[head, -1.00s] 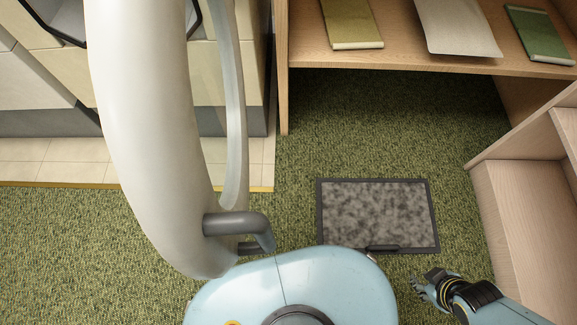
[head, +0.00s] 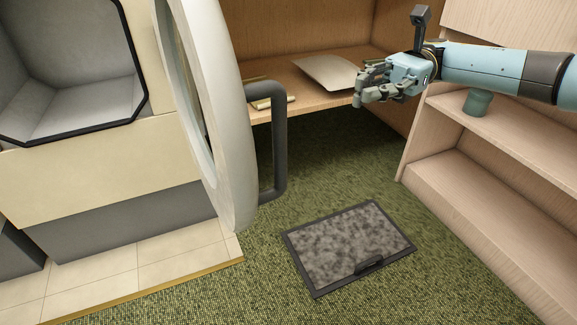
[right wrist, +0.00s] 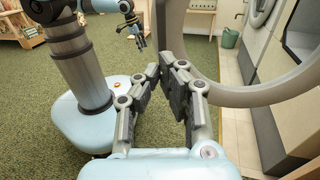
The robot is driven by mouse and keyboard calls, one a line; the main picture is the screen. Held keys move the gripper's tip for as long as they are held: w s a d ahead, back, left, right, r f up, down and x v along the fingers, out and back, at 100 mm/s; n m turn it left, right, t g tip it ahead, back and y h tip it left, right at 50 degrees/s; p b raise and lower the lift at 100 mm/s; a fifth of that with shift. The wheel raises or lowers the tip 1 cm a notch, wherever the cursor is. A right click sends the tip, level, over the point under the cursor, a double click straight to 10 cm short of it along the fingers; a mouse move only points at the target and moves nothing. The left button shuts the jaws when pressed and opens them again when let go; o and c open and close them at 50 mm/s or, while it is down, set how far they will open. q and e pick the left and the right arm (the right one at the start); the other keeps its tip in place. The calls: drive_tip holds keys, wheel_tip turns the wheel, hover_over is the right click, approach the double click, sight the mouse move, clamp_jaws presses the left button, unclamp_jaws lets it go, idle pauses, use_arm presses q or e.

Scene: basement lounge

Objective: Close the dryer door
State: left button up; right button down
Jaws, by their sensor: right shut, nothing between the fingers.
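The dryer door (head: 237,130) is a thick white ring, seen nearly edge-on in the head view. It stands open, swung out from the dryer. Its dark grey bar handle (head: 279,145) is on the right side. The dryer's dark-rimmed opening (head: 72,75) is uncovered at left. My right gripper (head: 360,88) is right of the handle, apart from it, shut and empty. In the right wrist view my right gripper (right wrist: 160,68) has the door ring (right wrist: 245,95) behind and to its right. My left gripper (right wrist: 137,38) is small at the top there; its opening is unclear.
A wooden desk (head: 315,98) with a pale sheet (head: 328,72) stands behind the door. A wooden shelf (head: 470,190) with a green pot (head: 478,101) is at right. A dark-framed grey panel (head: 345,243) lies on the green carpet.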

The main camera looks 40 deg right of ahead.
use_arm(q)
drive_tip(key=shift+w+d+r+t+b, duration=0.2)
drive_tip(key=shift+w+d+r+b, duration=0.1)
drive_tip(key=shift+r+b, duration=0.3)
drive_tip(key=shift+w+d+r+t+b, duration=0.2)
drive_tip(key=shift+d+r+b, duration=0.1)
drive_tip(key=shift+r+b, duration=0.2)
use_arm(e)
drive_tip(key=a, duration=1.3)
drive_tip(key=shift+a, duration=0.2)
drive_tip(key=shift+f, duration=0.1)
